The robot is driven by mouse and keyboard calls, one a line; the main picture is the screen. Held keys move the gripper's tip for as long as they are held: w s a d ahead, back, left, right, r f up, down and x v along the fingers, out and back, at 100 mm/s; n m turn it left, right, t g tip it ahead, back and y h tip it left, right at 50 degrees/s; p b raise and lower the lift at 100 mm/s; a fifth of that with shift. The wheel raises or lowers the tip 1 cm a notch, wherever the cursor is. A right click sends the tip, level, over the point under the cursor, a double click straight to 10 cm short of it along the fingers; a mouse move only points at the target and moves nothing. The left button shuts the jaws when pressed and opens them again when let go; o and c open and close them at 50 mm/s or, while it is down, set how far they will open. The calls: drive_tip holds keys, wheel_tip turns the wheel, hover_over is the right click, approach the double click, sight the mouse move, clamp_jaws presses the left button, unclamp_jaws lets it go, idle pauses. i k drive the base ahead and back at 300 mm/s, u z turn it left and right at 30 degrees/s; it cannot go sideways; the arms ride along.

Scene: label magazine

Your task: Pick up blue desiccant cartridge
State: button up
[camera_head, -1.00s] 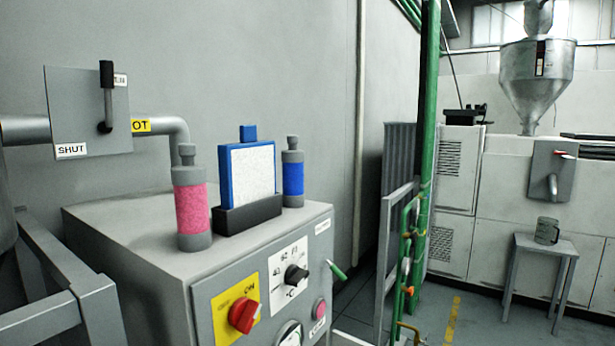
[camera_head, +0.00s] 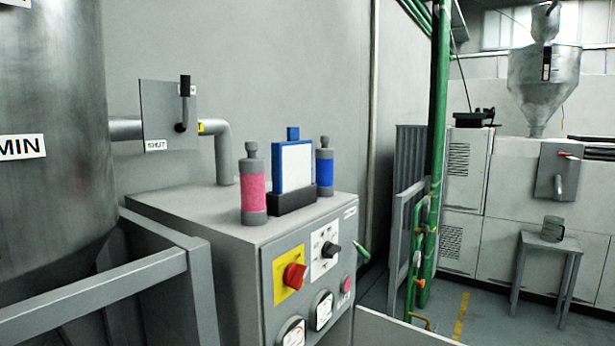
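The blue desiccant cartridge (camera_head: 325,172) stands upright on top of the grey control cabinet (camera_head: 182,203), at its far right side. It has a blue middle with grey ends and a grey knob on top. A blue-framed white panel (camera_head: 293,167) in a dark holder (camera_head: 284,206) stands just left of it and slightly overlaps its lower left edge. A pink cartridge (camera_head: 254,187) of like shape stands left of the panel, nearer to me. My gripper is not in view.
A large metal tank (camera_head: 50,110) and grey frame rails (camera_head: 100,285) fill the left foreground. A lever plate (camera_head: 165,118) and pipe are behind the cabinet. Green pipes (camera_head: 437,130) and a rail are to the right. A small table (camera_head: 548,244) holds a grey mug (camera_head: 551,229).

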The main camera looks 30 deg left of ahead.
sight(324, 156)
drive_tip(key=u, duration=0.05)
drive_tip(key=k, duration=1.05)
drive_tip(key=u, duration=1.1)
drive_tip(key=i, duration=0.75)
drive_tip(key=u, duration=0.15)
